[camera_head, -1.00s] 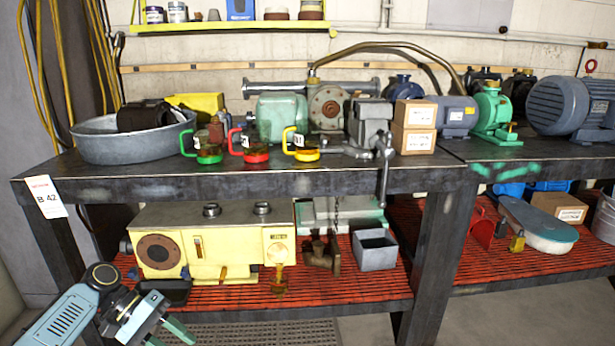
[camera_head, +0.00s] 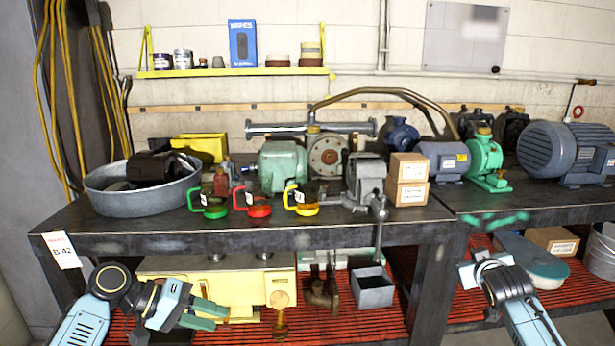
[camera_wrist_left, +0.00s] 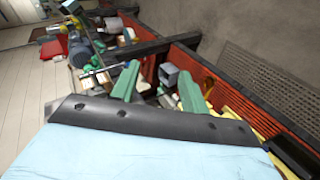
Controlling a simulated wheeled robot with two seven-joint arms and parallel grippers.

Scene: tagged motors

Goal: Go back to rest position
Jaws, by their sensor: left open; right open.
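My left gripper (camera_head: 210,314) is at the lower left of the head view, in front of the workbench's lower shelf, with its green fingers apart and nothing between them. In the left wrist view its two fingers (camera_wrist_left: 158,86) stand well apart and empty. My right gripper (camera_head: 482,270) is at the lower right of the head view, in front of the bench; its fingertips are not clearly visible. It holds nothing that I can see. Both arms come up from the bottom of the head view, bent, clear of the tabletop.
The dark workbench (camera_head: 330,234) carries a metal basin (camera_head: 130,200), green, red and yellow handled items, a vise, stacked boxes (camera_head: 407,180) and several motors. The red lower shelf (camera_head: 365,325) holds a yellow machine (camera_head: 215,290) and a grey bin (camera_head: 374,290). A yellow wall shelf (camera_head: 235,72) is behind.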

